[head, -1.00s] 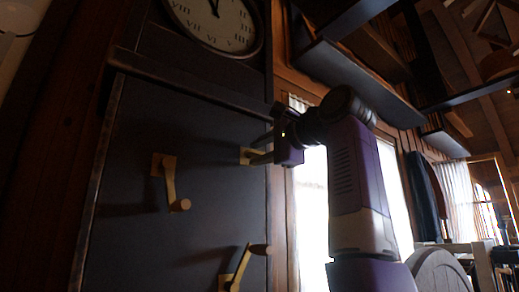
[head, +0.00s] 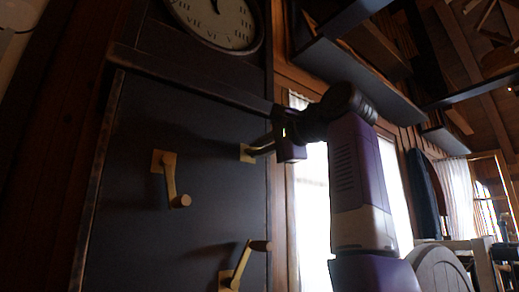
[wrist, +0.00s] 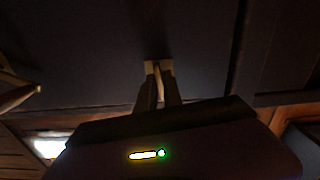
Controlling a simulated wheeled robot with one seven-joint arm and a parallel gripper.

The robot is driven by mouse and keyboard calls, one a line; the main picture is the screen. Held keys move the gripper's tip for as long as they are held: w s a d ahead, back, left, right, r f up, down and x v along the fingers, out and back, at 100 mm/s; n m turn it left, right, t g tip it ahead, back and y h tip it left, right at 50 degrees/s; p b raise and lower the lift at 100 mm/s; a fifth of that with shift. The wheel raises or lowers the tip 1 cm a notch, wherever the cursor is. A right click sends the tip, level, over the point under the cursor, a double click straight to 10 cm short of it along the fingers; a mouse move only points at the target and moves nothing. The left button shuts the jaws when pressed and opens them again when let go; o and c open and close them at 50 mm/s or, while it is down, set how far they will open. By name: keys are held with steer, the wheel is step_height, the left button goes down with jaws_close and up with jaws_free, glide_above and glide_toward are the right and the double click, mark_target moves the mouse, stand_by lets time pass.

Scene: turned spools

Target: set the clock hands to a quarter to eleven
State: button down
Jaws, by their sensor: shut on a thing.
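The clock dial (head: 222,22) is at the top of the head view, cut off by the frame; part of a dark hand shows near its centre, but the time cannot be read. Below it, three brass cranks sit on a dark panel: a left crank (head: 170,180), a lower crank (head: 238,268) and an upper right crank (head: 246,153). My gripper (head: 266,144) is shut on the upper right crank's handle, largely hidden by the fingers. In the wrist view, that crank's handle (wrist: 158,84) shows between the two fingers (wrist: 158,98), with its plate beyond.
The dark panel (head: 130,215) fills the left of the head view, with a wooden ledge (head: 190,82) above the cranks. A bright window (head: 312,205) and a shelf (head: 350,75) lie to the right. Another crank arm (wrist: 15,95) shows at the wrist view's left edge.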

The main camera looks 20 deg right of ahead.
steer(key=shift+f+n, duration=0.15)
steer(key=shift+n, duration=8.15)
steer(key=c, duration=1.5)
jaws_free()
steer(key=shift+c, duration=0.2)
steer(key=shift+s, duration=0.1)
